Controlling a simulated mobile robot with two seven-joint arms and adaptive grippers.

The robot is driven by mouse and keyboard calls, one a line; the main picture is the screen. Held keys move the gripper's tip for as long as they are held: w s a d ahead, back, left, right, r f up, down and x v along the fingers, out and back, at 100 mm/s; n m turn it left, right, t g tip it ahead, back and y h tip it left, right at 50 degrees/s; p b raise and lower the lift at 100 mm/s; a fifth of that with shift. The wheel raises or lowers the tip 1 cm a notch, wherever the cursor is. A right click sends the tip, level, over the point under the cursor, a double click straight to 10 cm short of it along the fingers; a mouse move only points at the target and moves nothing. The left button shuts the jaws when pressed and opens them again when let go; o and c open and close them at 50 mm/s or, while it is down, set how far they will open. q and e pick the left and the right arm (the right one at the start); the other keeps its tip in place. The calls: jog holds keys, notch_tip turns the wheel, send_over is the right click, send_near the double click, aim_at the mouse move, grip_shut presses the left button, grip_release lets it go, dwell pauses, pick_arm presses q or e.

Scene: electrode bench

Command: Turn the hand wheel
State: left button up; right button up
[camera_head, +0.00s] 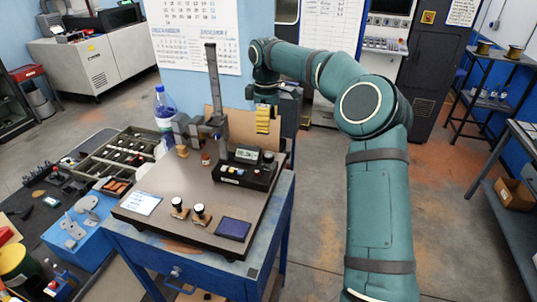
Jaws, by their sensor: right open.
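A measuring stand with a tall dark column (213,85) and a grey head (187,130) stands at the back of the bench plate (160,185). I cannot pick out the hand wheel for certain; it is too small or hidden among the stand's parts. My right gripper (264,122) is open, with yellow at its fingers, and points down to the right of the column. It looks empty and is behind and above the black control box (245,170) in the picture. Whether it touches anything is unclear. My left gripper is out of view.
Two small black-topped pieces (199,212), a dark blue pad (233,229) and a white card (142,203) lie on the plate's front. A bottle (164,108) stands behind it on the left. A parts tray (110,160) is farther left. Open floor lies right.

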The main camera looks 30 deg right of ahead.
aim_at(269, 155)
jog(key=f, duration=0.4)
jog(key=f+n, duration=0.1)
jog(key=f, duration=0.3)
jog(key=f+n, duration=0.1)
jog(key=f, duration=0.3)
jog(key=shift+d+f, duration=0.25)
jog(key=shift+f, duration=0.05)
grip_shut()
